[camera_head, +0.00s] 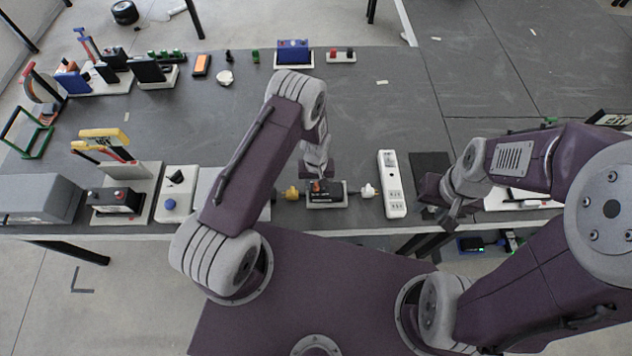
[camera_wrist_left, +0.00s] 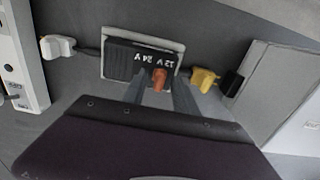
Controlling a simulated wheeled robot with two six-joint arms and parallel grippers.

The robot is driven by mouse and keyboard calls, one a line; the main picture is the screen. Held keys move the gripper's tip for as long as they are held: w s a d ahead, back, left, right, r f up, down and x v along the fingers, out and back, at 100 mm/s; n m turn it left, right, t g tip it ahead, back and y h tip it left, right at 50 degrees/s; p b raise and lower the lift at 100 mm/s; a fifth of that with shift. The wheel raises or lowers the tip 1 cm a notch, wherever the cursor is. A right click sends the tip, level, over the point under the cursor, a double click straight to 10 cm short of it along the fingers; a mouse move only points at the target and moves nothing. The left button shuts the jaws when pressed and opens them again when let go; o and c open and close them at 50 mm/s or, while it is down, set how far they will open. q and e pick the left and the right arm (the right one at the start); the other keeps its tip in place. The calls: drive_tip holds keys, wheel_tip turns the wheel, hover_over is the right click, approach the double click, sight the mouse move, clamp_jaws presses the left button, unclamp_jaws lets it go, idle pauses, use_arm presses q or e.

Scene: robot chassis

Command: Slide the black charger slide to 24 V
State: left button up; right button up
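The black charger (camera_head: 328,199) sits on a pale base plate near the table's front edge. It also shows in the left wrist view (camera_wrist_left: 118,62), with upside-down 12 V and 24 V markings. Its orange slide knob (camera_wrist_left: 160,79) is toward the charger's right end there, and toward its left end in the head view (camera_head: 316,186). My left gripper (camera_wrist_left: 160,90) points at the charger, fingers open on either side of the knob with visible gaps. Whether the fingers touch the charger is unclear. My right gripper (camera_head: 447,208) is right of the charger, away from it; its opening is unclear.
A yellow plug (camera_head: 291,193) and a white plug (camera_head: 368,191) flank the charger. A white power strip (camera_head: 392,183) stands to the right. A switch box with a blue button (camera_head: 176,194) is to the left. The table's middle and back right are mostly clear.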

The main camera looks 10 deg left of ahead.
use_arm(q)
drive_tip(key=shift+w, duration=0.1)
clamp_jaws()
idle(1.2)
